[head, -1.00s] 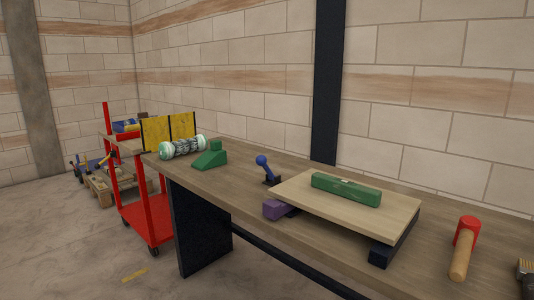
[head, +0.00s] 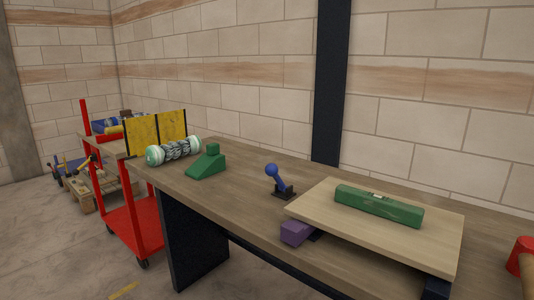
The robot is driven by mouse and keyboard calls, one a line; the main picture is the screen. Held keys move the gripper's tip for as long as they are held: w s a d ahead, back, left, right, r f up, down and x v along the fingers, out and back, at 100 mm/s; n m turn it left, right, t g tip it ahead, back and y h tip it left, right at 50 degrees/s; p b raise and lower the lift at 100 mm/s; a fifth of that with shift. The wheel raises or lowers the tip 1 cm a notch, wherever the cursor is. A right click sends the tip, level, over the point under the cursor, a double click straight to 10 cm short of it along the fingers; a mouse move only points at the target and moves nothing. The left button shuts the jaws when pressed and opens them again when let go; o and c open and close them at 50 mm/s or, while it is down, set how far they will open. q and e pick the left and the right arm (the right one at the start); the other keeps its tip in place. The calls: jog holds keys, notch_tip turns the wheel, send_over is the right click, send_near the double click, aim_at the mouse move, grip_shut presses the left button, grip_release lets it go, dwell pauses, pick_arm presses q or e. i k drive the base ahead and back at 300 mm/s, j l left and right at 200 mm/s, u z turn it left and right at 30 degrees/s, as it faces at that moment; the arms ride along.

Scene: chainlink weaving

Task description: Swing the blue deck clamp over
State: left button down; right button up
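The blue deck clamp (head: 277,177) stands on the workbench beside the left edge of a raised wooden board. Its blue lever with a round knob leans up and to the left from a dark base (head: 283,192). The wooden board (head: 430,240) lies tilted, with a green spirit level (head: 378,205) on top. Neither of my grippers is in view.
A green wedge (head: 207,166) and a roll with pale green ends (head: 175,151) lie at the bench's far left end. A red cart (head: 135,228) stands beyond it. A red-headed mallet (head: 521,256) is cut off at the right edge. Bare bench (head: 240,187) lies between wedge and clamp.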

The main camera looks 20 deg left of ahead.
aim_at(271, 169)
jog(key=i+j, duration=0.2)
jog(key=j, duration=0.15)
jog(key=i+j, duration=0.15)
jog(key=j, duration=0.15)
jog(key=i+j, duration=0.2)
jog(key=j, duration=0.15)
jog(key=j+u, duration=0.1)
jog(key=j, duration=0.35)
jog(key=i+l+z, duration=0.1)
jog(key=i+l, duration=0.05)
